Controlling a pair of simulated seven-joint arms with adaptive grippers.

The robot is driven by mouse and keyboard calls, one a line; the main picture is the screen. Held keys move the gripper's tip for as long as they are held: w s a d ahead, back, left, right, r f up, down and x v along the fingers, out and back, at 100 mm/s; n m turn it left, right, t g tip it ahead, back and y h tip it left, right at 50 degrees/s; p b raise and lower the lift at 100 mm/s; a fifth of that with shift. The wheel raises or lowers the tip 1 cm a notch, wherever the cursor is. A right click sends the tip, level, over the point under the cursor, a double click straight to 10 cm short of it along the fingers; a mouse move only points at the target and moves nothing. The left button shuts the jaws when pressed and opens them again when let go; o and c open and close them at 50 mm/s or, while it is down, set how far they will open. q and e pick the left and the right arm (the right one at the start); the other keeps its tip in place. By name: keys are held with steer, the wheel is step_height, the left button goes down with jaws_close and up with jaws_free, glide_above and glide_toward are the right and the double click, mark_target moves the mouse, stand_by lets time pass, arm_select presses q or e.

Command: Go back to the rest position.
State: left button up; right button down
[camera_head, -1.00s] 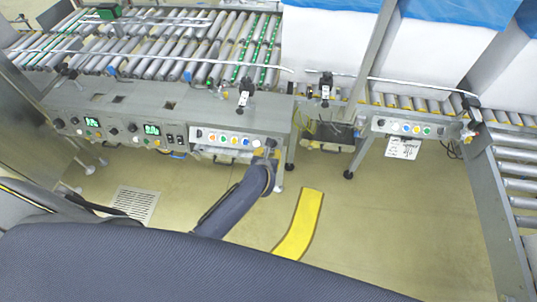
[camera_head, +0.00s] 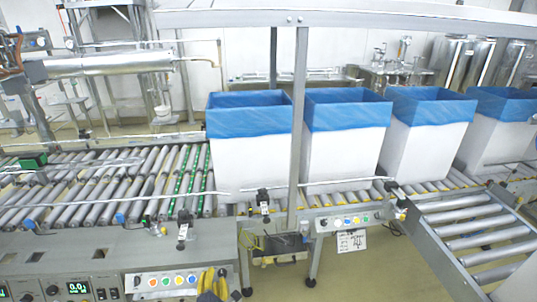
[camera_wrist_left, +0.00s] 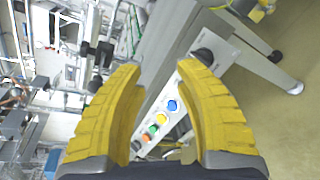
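My left gripper (camera_head: 213,283) shows its yellow fingers at the bottom edge of the head view, in front of the button panel (camera_head: 165,282). In the left wrist view, the two ribbed yellow fingers (camera_wrist_left: 160,68) stand apart with nothing between them, so the gripper is open and empty. My right gripper is not in view.
White boxes with blue liners (camera_head: 250,150) stand in a row on the roller conveyor (camera_head: 110,185). A metal post (camera_head: 298,120) rises before them. A second button panel (camera_head: 345,222) and a roller section (camera_head: 480,240) lie to the right. Floor (camera_head: 380,270) is clear there.

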arm_select(q)
steer(key=s+d+f+m+g+h, duration=0.1)
steer(key=s+f+m+g+h, duration=0.1)
steer(key=s+f+m, duration=0.65)
steer(key=s+f+m+g+h, duration=0.15)
steer(key=s+f+m, duration=0.4)
steer(key=f, duration=0.55)
steer(key=s+d+f+m+g+h, duration=0.1)
steer(key=s+f+m+g, duration=0.1)
steer(key=s+f+m, duration=0.55)
steer(key=s+a+f+m+g, duration=0.2)
steer(key=s+f, duration=0.3)
steer(key=s, duration=0.6)
steer(key=s+a+f+m+g+y, duration=0.1)
steer(key=s+a+f+m+g, duration=0.2)
steer(key=s, duration=0.8)
steer(key=s+a+f+m+g+y, duration=0.1)
steer(key=s+a+f+m+g, duration=0.1)
steer(key=s+f, duration=0.6)
steer(key=s+m+g, duration=0.1)
steer(key=s, duration=0.3)
steer(key=shift+a, duration=0.25)
steer(key=shift+s+m, duration=0.1)
steer(key=shift+m, duration=0.15)
